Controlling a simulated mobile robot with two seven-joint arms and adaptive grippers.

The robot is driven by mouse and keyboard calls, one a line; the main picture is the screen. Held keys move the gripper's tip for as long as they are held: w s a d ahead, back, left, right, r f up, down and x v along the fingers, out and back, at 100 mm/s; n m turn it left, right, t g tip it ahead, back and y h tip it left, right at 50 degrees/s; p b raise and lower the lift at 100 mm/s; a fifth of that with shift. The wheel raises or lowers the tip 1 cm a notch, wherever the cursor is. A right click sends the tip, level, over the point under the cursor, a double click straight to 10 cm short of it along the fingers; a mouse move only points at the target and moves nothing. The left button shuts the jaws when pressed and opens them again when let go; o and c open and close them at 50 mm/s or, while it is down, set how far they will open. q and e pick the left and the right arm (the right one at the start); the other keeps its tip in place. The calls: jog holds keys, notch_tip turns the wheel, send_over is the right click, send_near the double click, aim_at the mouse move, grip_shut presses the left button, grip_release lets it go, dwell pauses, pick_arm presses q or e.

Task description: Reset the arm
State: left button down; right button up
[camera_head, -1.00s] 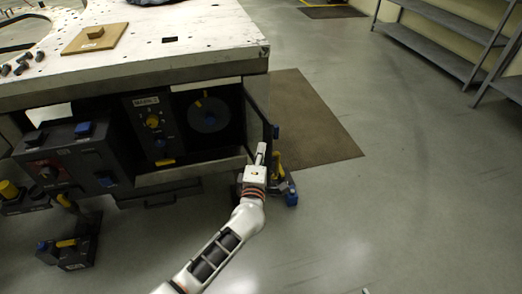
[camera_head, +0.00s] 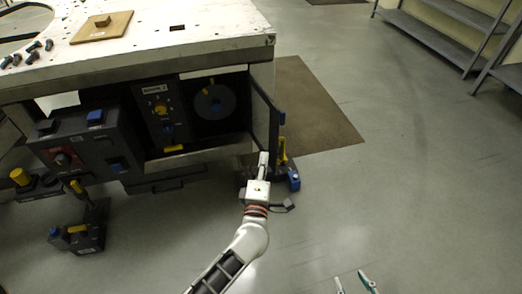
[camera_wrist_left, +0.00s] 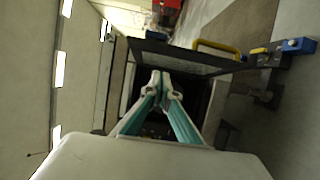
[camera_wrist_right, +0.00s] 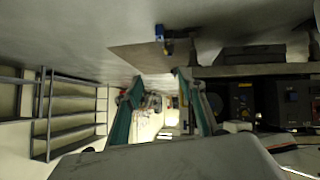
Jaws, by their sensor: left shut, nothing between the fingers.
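My left gripper (camera_head: 263,162) is shut and empty beside the open dark door (camera_head: 265,112) of the compartment under the white table; in the left wrist view its fingertips (camera_wrist_left: 160,82) meet in front of the dark opening. My right gripper (camera_head: 355,284) is at the bottom edge of the head view, over bare floor. In the right wrist view its fingers (camera_wrist_right: 152,88) stand apart with nothing between them. The compartment holds a panel with a yellow knob (camera_head: 161,109) and a round dark disc (camera_head: 214,102).
The door carries a yellow handle (camera_head: 283,150) and a blue-ended block (camera_head: 293,180) near my left gripper. A dark box with a red dial (camera_head: 62,159) stands left. The white table (camera_head: 180,35) bears a wooden board (camera_head: 101,27). Shelves (camera_head: 450,35) stand far right; the floor between is clear.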

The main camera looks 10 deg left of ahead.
jog(key=r+p, duration=0.1)
jog(key=p, duration=0.1)
jog(key=a+r+p, duration=0.1)
jog(key=r+p, duration=0.2)
jog(key=p, duration=0.1)
jog(key=shift+s+a+r, duration=0.2)
jog(key=shift+s, duration=0.15)
pick_arm(q)
jog(key=s+a+f+m+g+h, duration=0.1)
jog(key=s+a+f+m+g, duration=0.1)
jog(key=s+m, duration=0.5)
jog(key=s+a+f+m+g+h, duration=0.1)
jog(key=s+a+f+m+g, duration=0.2)
jog(key=s+a+m, duration=0.4)
jog(key=s+a+f+m+g+h, duration=0.1)
jog(key=s+a+f+m, duration=0.3)
jog(key=s+m, duration=0.4)
jog(key=s+g, duration=0.1)
jog(key=s, duration=0.6)
jog(key=shift+s+a+m, duration=0.2)
jog(key=shift+a+m, duration=0.05)
jog(key=shift+m, duration=0.05)
pick_arm(e)
jog(key=shift+f, duration=0.1)
jog(key=shift+c, duration=0.5)
